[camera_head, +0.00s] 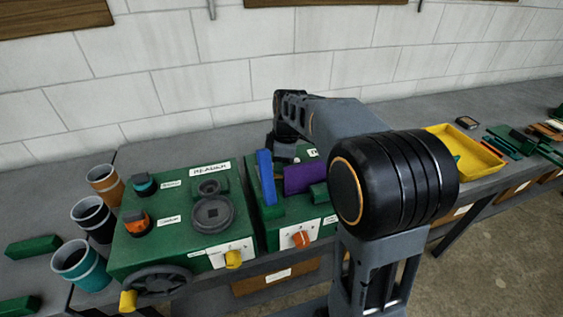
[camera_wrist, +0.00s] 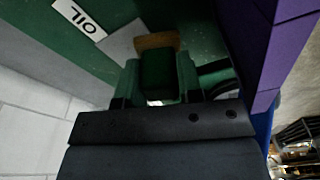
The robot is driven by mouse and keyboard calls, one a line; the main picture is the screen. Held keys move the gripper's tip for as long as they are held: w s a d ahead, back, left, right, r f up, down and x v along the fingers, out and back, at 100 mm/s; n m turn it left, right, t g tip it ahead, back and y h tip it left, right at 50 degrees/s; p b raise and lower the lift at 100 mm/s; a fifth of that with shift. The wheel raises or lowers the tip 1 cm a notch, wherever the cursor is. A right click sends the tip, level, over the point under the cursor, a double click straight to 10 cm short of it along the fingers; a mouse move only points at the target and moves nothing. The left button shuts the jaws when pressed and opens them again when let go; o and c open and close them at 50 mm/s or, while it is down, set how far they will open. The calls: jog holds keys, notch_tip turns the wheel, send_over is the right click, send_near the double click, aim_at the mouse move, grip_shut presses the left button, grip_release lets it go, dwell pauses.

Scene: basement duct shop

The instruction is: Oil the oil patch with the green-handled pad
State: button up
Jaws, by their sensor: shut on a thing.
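In the wrist view my gripper (camera_wrist: 158,80) is shut on the green handle (camera_wrist: 157,70) of the pad. The pad's tan-brown face (camera_wrist: 158,41) shows just beyond the handle. A grey patch (camera_wrist: 122,41) lies beside the pad on a green surface, near a white label reading OIL (camera_wrist: 80,17). The pad overlaps the patch's edge in this view; I cannot tell whether they touch. In the head view my arm hides the pad and the patch, behind the right green box (camera_head: 270,238).
A purple panel (camera_head: 304,178) and a blue bar (camera_head: 265,176) stand close by my gripper; the purple one fills the wrist view's right side (camera_wrist: 285,40). The left green box (camera_head: 150,240) carries knobs and a handwheel. Cups (camera_head: 82,262) stand left; a yellow tray (camera_head: 470,160) lies right.

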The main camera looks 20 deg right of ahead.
jog(key=shift+f+b, duration=0.65)
jog(key=shift+f, duration=0.2)
